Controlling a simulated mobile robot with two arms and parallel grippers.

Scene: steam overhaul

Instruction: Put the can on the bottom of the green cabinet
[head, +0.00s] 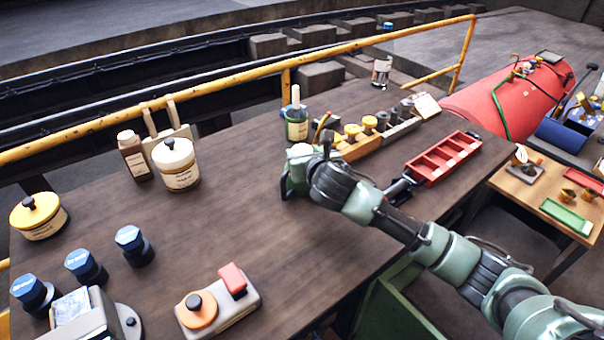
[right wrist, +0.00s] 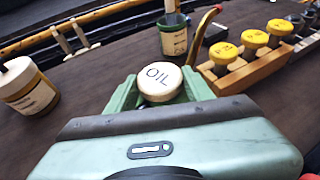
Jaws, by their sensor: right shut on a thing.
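The can (right wrist: 160,82) has a round cream top lettered OIL. In the right wrist view it sits between the green fingers of my right gripper (right wrist: 160,95), which is shut on it. In the head view the can's pale top (head: 300,150) shows just above my right gripper (head: 297,172), at the far side of the dark wooden table (head: 230,215). The gripper hides the can's body, so I cannot tell whether it touches the table. A green panel (head: 395,308) shows low beside the table, possibly the green cabinet; its inside is mostly hidden. My left gripper is not in view.
A green jar (head: 297,127) with a brush stands just behind the can. A wooden rack (head: 358,148) with yellow-capped bottles and a red tray (head: 443,158) are to the right. Several jars stand left. The table's middle is clear. A yellow rail (head: 230,72) runs behind.

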